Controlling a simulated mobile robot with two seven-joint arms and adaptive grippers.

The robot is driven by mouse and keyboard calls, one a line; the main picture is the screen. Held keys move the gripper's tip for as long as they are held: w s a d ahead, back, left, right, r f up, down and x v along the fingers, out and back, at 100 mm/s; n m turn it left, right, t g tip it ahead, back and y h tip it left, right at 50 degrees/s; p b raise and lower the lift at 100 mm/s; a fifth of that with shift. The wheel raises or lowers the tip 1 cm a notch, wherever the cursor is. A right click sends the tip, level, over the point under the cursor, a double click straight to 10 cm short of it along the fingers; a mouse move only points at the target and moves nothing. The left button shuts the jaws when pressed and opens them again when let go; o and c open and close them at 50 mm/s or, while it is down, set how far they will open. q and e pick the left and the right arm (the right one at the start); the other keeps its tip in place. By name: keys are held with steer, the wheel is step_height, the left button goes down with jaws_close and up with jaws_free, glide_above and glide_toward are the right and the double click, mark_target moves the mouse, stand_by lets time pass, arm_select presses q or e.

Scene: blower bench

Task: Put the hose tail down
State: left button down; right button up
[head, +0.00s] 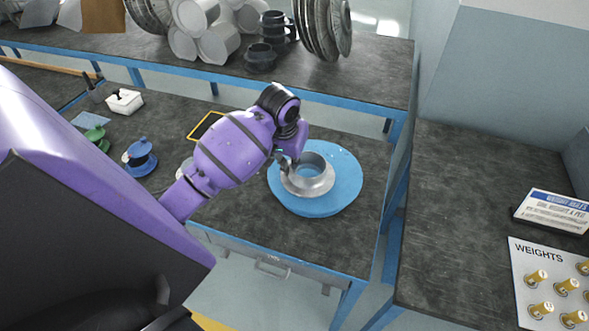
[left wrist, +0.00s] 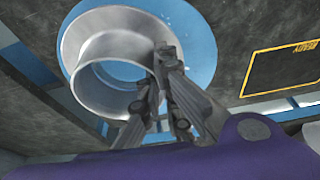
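The hose tail, a silver metal ring with a wide flange and a short round neck (head: 318,187), is at the blue round disc (head: 345,165) on the dark bench. It looks upright, open end up. I cannot tell whether it touches the disc or is just above it. My left gripper (head: 286,163) is at the left side of its neck, fingertips partly hidden by the hand. In the left wrist view the gripper (left wrist: 158,78) is closed over the neck wall of the hose tail (left wrist: 88,72), one finger across the opening. My right gripper is not in view.
A yellow-framed black mat (head: 206,126) lies left of the disc. A blue spool (head: 140,158), a green spool (head: 97,136) and a white box (head: 124,101) stand further left. A rear bench holds plates and cylinders. A weights board (head: 548,272) lies on the right bench.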

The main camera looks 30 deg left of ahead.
arm_select(q)
steer(key=shift+d+x, duration=0.15)
steer(key=shift+x, duration=0.85)
steer(key=shift+d+x, duration=0.1)
steer(key=shift+x, duration=0.85)
steer(key=c, duration=2)
jaws_free()
steer(key=shift+s+f, duration=0.1)
steer(key=shift+s, duration=0.05)
steer(key=v, duration=1.2)
